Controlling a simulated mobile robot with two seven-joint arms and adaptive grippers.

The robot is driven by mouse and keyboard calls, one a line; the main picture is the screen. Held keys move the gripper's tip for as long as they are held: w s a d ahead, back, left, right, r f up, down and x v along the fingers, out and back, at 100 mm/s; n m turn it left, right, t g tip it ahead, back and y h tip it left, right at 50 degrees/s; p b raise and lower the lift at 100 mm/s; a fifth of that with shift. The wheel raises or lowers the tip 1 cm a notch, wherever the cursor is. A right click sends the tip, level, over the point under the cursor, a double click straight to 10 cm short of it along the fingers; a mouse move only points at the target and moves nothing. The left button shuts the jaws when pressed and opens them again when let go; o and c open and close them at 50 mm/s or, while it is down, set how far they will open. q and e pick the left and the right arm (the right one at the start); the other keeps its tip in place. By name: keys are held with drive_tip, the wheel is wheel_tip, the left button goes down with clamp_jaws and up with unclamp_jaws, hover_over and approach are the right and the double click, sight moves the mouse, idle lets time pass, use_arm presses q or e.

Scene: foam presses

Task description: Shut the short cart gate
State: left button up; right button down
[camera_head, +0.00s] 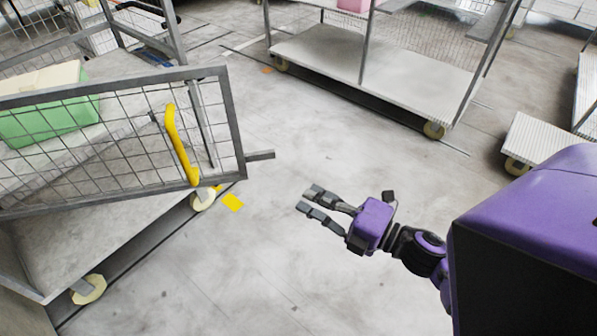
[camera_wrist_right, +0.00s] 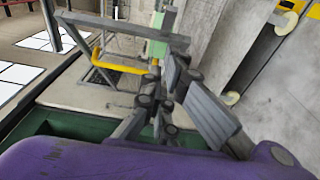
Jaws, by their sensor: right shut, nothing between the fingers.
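The short cart gate (camera_head: 110,140) is a grey mesh frame at the left of the head view, swung out at an angle over the edge of the cart deck (camera_head: 95,235). It has a yellow handle (camera_head: 181,145) and a short latch bar (camera_head: 260,155) sticking out to the right. My right gripper (camera_head: 309,200) is right of the gate, apart from it, above bare floor. It is shut and empty. The right wrist view shows the fingers (camera_wrist_right: 165,95) close up, with a yellow handle (camera_wrist_right: 100,75) beyond them. My left gripper is not in view.
A green crate with a pale lid (camera_head: 50,108) stands on the cart behind the mesh. Another cart (camera_head: 370,65) stands at the back, and a low platform (camera_head: 540,145) is at the right. A yellow floor mark (camera_head: 233,203) lies near the cart wheel. The middle floor is clear.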

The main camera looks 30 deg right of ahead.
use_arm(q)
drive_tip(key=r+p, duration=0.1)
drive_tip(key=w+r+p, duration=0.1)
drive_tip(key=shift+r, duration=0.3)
use_arm(e)
drive_tip(key=w+d+x, duration=0.1)
drive_tip(key=d+x, duration=0.1)
drive_tip(key=x, duration=1)
drive_tip(key=shift+w+d, duration=0.15)
drive_tip(key=shift+d, duration=0.1)
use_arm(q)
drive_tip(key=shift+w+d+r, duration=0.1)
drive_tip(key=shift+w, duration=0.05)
